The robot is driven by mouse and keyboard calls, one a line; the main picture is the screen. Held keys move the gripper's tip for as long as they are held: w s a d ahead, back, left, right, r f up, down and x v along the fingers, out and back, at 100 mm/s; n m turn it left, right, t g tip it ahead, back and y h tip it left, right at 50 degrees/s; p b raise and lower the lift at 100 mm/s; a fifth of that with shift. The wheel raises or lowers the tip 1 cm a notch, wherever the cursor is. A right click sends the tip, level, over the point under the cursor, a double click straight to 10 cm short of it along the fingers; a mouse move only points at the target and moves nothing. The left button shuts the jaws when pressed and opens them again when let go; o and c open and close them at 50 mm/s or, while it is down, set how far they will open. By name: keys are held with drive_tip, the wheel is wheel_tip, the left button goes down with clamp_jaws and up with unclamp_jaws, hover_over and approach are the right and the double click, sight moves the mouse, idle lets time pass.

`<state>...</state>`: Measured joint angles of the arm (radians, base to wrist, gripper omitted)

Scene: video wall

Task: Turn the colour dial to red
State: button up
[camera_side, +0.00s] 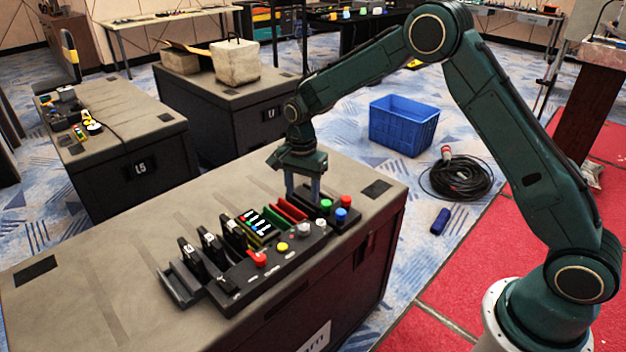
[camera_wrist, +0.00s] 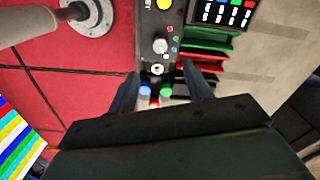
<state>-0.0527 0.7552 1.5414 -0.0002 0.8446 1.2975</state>
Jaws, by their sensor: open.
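The colour dial appears to be the small grey-white knob (camera_wrist: 160,46) on the dark control panel (camera_wrist: 153,28), with small coloured dots beside it in the wrist view. It also shows in the side view as a pale knob (camera_side: 304,229). I cannot tell which colour it points at. My gripper (camera_side: 303,192) is open and points down over the far end of the panel, behind the dial. In the wrist view the fingers of my gripper (camera_wrist: 160,78) are spread apart, short of the dial, with nothing between them but panel and buttons. Contact cannot be seen.
Green (camera_side: 326,204), blue (camera_side: 341,214) and red buttons stand close to my gripper. Red and green slotted holders (camera_side: 290,210), a small colour-icon screen (camera_side: 256,222) and several upright black modules line the panel. The bench top (camera_side: 120,260) is mostly clear left of the panel.

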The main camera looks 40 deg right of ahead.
sight(303, 228)
wheel_tip(303, 228, down, 12)
idle(0.6)
drive_tip(key=c, duration=1)
